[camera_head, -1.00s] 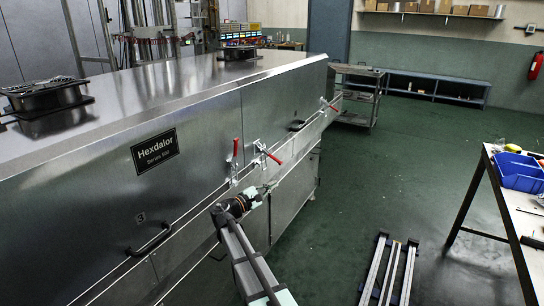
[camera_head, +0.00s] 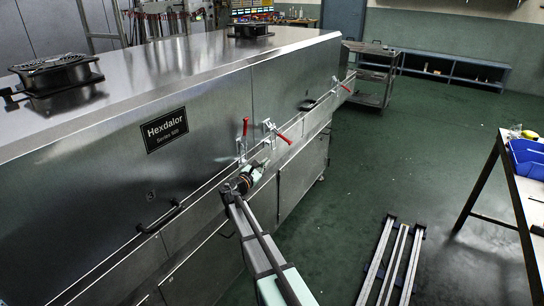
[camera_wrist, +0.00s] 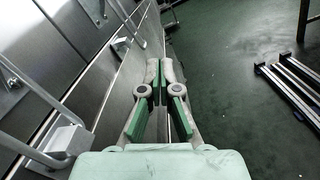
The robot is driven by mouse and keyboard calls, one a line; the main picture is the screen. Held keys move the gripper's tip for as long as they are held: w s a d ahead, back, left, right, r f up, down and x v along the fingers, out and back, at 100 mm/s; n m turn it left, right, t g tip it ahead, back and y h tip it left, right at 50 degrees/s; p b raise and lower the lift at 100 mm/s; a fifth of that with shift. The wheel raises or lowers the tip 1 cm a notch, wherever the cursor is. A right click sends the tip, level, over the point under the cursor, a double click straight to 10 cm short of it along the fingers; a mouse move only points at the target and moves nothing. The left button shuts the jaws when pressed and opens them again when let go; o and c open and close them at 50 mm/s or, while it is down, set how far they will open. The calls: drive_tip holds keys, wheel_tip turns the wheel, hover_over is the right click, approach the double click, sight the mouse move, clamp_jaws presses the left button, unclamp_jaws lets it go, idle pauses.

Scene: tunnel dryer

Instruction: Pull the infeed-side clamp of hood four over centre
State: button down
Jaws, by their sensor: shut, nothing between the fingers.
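Several red-handled toggle clamps sit along the side of the steel dryer. One upright red handle (camera_head: 245,127) is just left of the hood seam. A second clamp (camera_head: 277,132) is just right of the seam, its red handle slanting down to the right. A third (camera_head: 341,87) is farther along at the far end. Which end is infeed cannot be told. My gripper (camera_head: 263,164) is below the two nearer clamps, apart from their handles as far as I can see. In the wrist view my gripper (camera_wrist: 164,66) has its fingers together and empty.
The Hexdalor plate (camera_head: 165,130) and a black handle (camera_head: 160,219) are on the left panel. In the wrist view, metal brackets (camera_wrist: 68,140) line the dryer side at left. Metal rails (camera_head: 390,262) lie on the floor near a workbench (camera_head: 518,200). Green floor between is clear.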

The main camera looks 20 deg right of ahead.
sight(280, 135)
drive_tip(key=w+d+r, duration=0.4)
drive_tip(key=d, duration=0.5)
drive_tip(key=shift+w+p, duration=0.3)
drive_tip(key=shift+w, duration=0.05)
